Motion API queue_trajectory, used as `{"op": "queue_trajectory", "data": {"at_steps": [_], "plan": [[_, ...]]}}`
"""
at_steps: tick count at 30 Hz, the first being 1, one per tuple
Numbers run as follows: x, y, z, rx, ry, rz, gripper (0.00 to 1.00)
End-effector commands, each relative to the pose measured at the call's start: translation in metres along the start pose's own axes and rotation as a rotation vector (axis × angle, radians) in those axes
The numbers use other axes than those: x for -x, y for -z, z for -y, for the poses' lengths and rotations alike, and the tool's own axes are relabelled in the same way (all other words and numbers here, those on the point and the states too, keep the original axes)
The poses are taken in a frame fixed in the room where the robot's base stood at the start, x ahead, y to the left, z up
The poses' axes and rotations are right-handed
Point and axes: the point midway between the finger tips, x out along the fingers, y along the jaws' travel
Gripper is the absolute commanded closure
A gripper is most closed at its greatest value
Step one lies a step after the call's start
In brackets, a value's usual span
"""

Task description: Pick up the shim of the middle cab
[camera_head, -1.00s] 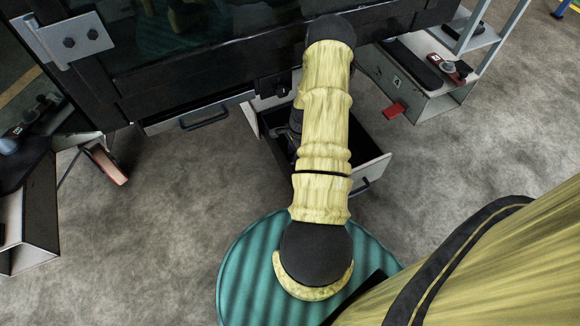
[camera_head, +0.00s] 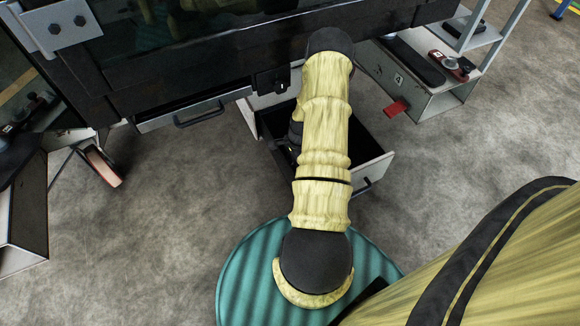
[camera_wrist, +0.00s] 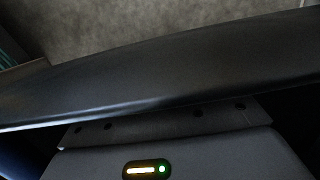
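The middle cab (camera_head: 268,99) shows as a pale casing under the dark bench, with an open drawer (camera_head: 376,170) at its front. My arm passes over this drawer and hides much of it. A dark part of my gripper (camera_head: 295,135) shows at the arm's left side, over the drawer. In the wrist view, my gripper's housing (camera_wrist: 146,152) with a small lit indicator fills the bottom. A dark, smooth curved band (camera_wrist: 170,75) crosses above it; I cannot tell what it is. The fingertips are hidden. I cannot make out a shim at the middle cab.
The right cab (camera_head: 425,98) has a label 4, a red piece (camera_head: 397,107) at its lower front corner and items on top. A pale cab (camera_head: 25,225) stands at left, near a red-edged piece (camera_head: 103,167). A green round surface (camera_head: 245,280) lies below my arm. Grey floor is free between.

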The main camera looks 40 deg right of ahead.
Motion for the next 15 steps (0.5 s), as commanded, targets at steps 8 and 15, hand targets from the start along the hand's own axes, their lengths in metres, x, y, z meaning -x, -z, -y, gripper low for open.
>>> {"op": "queue_trajectory", "data": {"at_steps": [8, 15], "plan": [[0.0010, -0.0003, 0.0001, 0.001, 0.000, 0.000, 0.71], [0.0010, -0.0003, 0.0000, 0.001, 0.000, 0.000, 0.85]]}}
